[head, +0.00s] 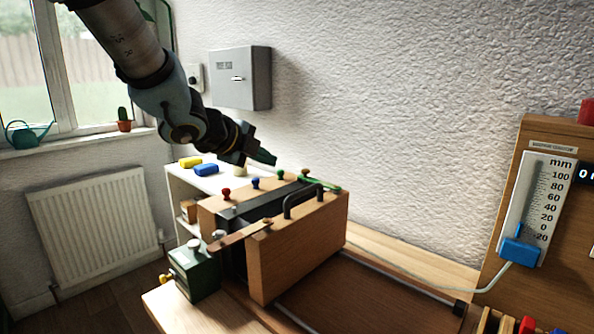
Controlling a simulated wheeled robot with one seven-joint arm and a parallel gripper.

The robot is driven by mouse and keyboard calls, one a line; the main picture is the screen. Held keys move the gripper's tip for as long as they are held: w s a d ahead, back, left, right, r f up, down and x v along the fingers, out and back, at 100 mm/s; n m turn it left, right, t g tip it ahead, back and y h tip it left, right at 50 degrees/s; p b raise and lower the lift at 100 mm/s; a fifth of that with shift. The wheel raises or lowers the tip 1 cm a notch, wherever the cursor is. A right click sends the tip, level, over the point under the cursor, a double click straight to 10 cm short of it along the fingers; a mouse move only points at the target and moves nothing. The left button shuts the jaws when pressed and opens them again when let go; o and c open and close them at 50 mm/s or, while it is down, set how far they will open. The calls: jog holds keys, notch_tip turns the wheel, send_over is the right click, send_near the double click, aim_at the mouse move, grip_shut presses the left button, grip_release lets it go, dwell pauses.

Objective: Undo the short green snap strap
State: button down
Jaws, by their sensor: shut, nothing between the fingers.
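The short green strap (320,183) lies at the far right end of the top of the wooden piano action block (296,256). A pale knob (305,172) stands at its left end; the snap is too small to tell whether it is fastened. My gripper (272,160) is shut and empty. It appears above and to the left of the strap in the picture, near a green knob (280,174), and apart from the strap.
A black handle (302,198) rises from the block. A brown strap (240,236) crosses its front left, by a green box (193,274). Red (225,194) and blue (255,183) knobs stand along the back. A gauge board (575,190) is at right.

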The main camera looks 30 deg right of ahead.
aim_at(303, 171)
jog(key=x, duration=0.4)
jog(key=p+x, duration=0.1)
jog(key=x, duration=0.3)
jog(key=r+x, duration=0.1)
jog(key=x, duration=0.4)
jog(key=shift+w+d, duration=0.1)
jog(key=shift+d, duration=0.2)
jog(key=shift+w, duration=0.1)
jog(key=shift+w+d+m+g, duration=0.15)
jog(key=shift+m+g, duration=0.15)
